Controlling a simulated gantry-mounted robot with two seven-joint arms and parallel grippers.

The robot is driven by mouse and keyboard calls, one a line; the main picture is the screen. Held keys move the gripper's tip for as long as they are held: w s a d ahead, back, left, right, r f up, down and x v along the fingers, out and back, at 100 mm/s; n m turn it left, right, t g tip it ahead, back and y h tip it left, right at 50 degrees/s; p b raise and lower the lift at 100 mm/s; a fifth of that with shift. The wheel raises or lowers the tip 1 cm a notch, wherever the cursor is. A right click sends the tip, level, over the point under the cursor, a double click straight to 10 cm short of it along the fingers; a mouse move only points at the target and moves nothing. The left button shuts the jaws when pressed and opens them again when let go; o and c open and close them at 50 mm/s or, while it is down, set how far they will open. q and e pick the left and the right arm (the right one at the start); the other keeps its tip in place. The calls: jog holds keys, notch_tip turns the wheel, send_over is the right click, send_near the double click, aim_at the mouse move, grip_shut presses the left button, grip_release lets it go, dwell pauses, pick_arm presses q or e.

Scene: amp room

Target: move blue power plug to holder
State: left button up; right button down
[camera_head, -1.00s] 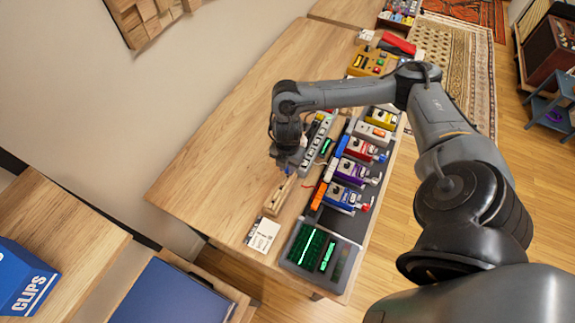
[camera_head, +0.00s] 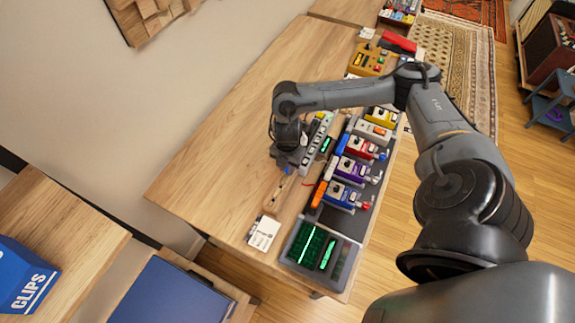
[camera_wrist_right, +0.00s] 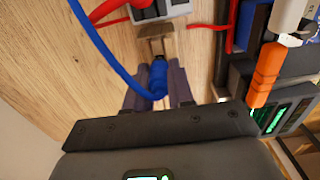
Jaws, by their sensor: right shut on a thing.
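The blue power plug (camera_wrist_right: 158,76) is between the fingers of my right gripper (camera_wrist_right: 157,80) in the right wrist view. The gripper is shut on it, and a blue cable runs from it to the upper left. A narrow wooden holder (camera_head: 275,199) lies on the table just below my right gripper (camera_head: 286,170) in the head view. In the wrist view a wooden piece (camera_wrist_right: 155,33) shows just beyond the plug; I cannot tell whether they touch. My left gripper is not in view.
A grey power strip (camera_head: 316,141) lies beside the gripper. A dark pedalboard (camera_head: 341,220) with several colored pedals is to the right. A white card (camera_head: 263,233) lies near the table's front edge. Bare tabletop (camera_head: 225,150) is free on the left. Red cables (camera_wrist_right: 102,12) are close by.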

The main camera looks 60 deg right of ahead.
jog(key=shift+f, duration=0.3)
dwell(0.4)
jog(key=shift+f+p, duration=0.1)
jog(key=shift+p, duration=0.25)
dwell(0.5)
jog(key=shift+c, duration=2.4)
grip_release()
jog(key=shift+r+p, duration=0.25)
jog(key=shift+p, duration=0.05)
notch_tip(320, 180, up, 4)
jog(key=p, duration=0.4)
jog(key=shift+f, duration=0.2)
jog(key=shift+r+p, duration=1.45)
jog(key=shift+p, duration=0.05)
